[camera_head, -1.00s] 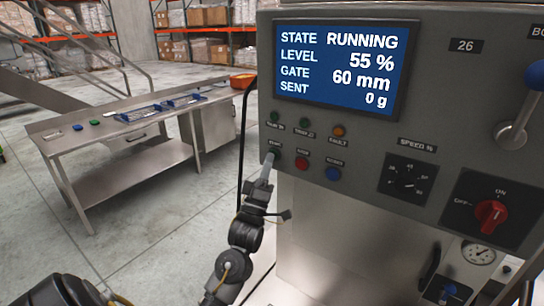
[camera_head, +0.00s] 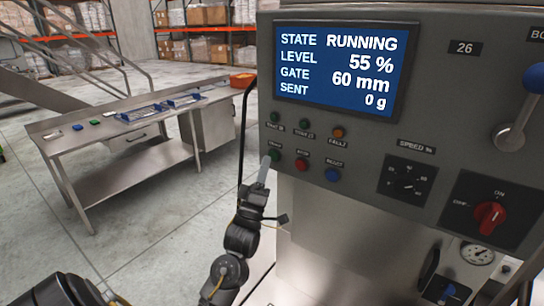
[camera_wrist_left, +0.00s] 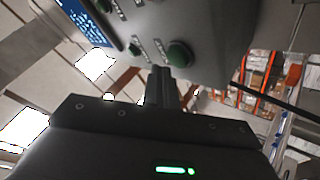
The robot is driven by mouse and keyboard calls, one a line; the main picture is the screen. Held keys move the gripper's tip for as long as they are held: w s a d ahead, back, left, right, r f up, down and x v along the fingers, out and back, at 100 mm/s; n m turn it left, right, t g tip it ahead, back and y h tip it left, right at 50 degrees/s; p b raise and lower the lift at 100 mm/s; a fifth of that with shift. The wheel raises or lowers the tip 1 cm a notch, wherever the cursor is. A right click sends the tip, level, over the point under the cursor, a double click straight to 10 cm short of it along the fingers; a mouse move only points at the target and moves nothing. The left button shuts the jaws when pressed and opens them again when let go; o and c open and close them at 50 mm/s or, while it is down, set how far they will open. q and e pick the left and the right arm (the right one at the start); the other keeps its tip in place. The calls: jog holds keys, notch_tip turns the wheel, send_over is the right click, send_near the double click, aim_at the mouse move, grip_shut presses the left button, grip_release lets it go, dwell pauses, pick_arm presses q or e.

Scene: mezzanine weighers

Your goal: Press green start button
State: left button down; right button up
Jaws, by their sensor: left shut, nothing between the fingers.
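The green start button (camera_head: 275,154) is at the left end of the lower button row on the grey control panel, beside a red and a blue button. My left gripper (camera_head: 265,164) is shut and empty, with its fingertips just below and left of the green button. In the left wrist view the green button (camera_wrist_left: 180,54) shows uncovered, just beyond and right of the shut fingers (camera_wrist_left: 160,72). A small gap seems to separate them. The screen (camera_head: 340,68) reads STATE RUNNING, LEVEL 55 %, GATE 60 mm, SENT 0 g. My right gripper is not in view.
The red button (camera_head: 302,165) and blue button (camera_head: 332,174) sit close to the right. Two green lamps and an orange lamp (camera_head: 338,132) are above. A speed dial (camera_head: 408,182) and red switch (camera_head: 489,217) are further right. A steel table (camera_head: 120,114) stands at left.

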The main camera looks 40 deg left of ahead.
pick_arm(q)
jog(key=shift+s, duration=0.1)
jog(key=s+p, duration=0.1)
jog(key=s, duration=0.3)
jog(key=shift+s, duration=0.4)
dwell(0.8)
